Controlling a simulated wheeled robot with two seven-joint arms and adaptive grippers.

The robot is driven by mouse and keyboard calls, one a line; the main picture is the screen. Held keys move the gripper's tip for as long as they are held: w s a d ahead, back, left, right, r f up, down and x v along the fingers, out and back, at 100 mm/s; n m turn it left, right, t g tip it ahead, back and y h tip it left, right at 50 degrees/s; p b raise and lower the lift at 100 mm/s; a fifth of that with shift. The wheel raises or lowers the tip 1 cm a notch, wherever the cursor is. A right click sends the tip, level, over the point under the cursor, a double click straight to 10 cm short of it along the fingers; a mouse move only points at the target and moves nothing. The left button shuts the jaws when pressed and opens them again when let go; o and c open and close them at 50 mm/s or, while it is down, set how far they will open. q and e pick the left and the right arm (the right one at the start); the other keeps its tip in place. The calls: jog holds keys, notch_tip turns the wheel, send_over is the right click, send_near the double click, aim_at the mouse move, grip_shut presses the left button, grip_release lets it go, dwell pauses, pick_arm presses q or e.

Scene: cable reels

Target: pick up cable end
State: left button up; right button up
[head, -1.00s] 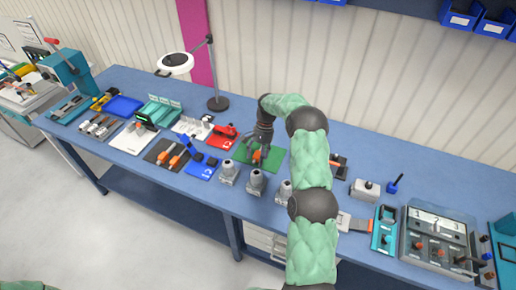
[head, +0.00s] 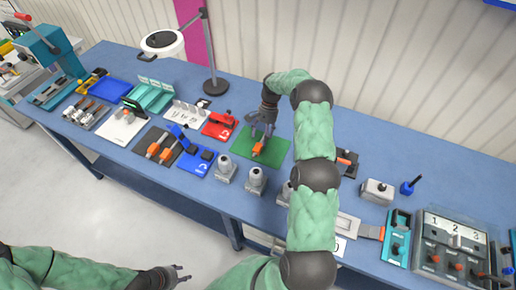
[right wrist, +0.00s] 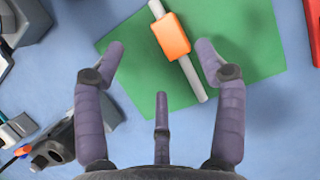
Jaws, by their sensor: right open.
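The cable end, a short light-grey rod with an orange block around it, lies on a green mat (head: 278,147). The orange block (head: 258,149) shows in the head view, and in the right wrist view the cable end (right wrist: 172,37) lies between and beyond my fingertips. My right gripper (head: 263,128) is over the mat, open and empty, its fingers spread on either side of the cable end, seemingly apart from it. It also shows in the right wrist view (right wrist: 160,58). My left gripper (head: 180,273) is low in front of the bench, its fingers apart and empty.
Grey fittings (head: 226,169) stand in front of the mat. A red device (head: 218,124) and a blue mat (head: 197,163) lie to its left. A lamp (head: 163,43) stands behind. A control box (head: 447,243) is at right.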

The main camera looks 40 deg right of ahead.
aim_at(260, 147)
jog(key=x, duration=0.4)
jog(key=shift+w+a+f, duration=0.1)
jog(key=shift+w+f, duration=0.25)
jog(key=shift+w, duration=0.05)
jog(key=shift+s+a+f, duration=0.15)
jog(key=shift+f, duration=0.2)
jog(key=c, duration=1.4)
